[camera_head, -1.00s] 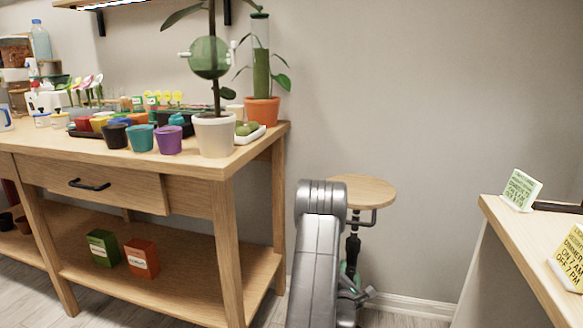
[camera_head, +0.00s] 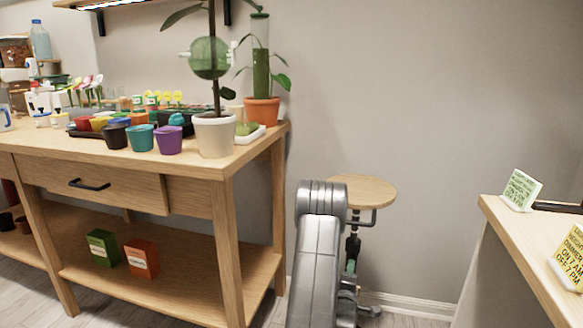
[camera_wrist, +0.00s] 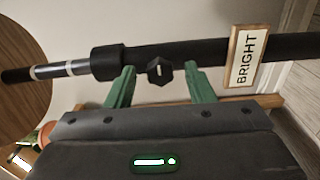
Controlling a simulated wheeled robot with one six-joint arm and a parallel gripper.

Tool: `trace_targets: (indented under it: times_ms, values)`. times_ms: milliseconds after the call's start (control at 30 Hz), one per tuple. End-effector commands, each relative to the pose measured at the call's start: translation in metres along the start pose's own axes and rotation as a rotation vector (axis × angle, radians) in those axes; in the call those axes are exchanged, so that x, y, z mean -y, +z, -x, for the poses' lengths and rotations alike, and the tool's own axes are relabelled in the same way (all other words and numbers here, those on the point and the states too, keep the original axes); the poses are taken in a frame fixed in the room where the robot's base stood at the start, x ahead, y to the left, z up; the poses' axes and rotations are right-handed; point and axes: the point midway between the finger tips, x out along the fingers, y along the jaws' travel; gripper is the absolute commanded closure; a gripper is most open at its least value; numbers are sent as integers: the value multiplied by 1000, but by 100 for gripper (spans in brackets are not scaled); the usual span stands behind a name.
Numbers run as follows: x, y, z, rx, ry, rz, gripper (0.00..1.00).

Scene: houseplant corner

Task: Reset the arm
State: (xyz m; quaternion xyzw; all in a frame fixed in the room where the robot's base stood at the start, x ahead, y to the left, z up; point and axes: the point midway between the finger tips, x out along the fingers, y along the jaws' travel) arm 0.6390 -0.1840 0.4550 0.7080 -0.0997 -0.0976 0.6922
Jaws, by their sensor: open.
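My gripper (camera_wrist: 159,69) shows in the wrist view with its two green fingers spread apart. A black knob (camera_wrist: 160,71) on a dark pole (camera_wrist: 222,51) appears between the fingertips. I cannot tell whether the fingers touch the pole. A small wood-framed sign reading BRIGHT (camera_wrist: 245,57) is on the pole to the right. In the head view, my grey arm reaches down in front of the stand with a round wooden top (camera_head: 362,191); my gripper is mostly hidden there.
A wooden potting bench (camera_head: 190,168) with colored pots and plants stands at left. A second wooden counter (camera_head: 535,250) with small signs is at right. A wall (camera_head: 430,130) closes the back. Open floor shows between bench and counter.

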Motion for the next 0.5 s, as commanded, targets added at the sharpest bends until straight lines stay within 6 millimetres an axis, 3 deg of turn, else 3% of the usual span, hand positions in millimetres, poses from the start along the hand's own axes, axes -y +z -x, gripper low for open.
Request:
trace_targets:
  times_ms: [500]
  values:
    - [1, 0, 0, 0, 0, -428, 51]
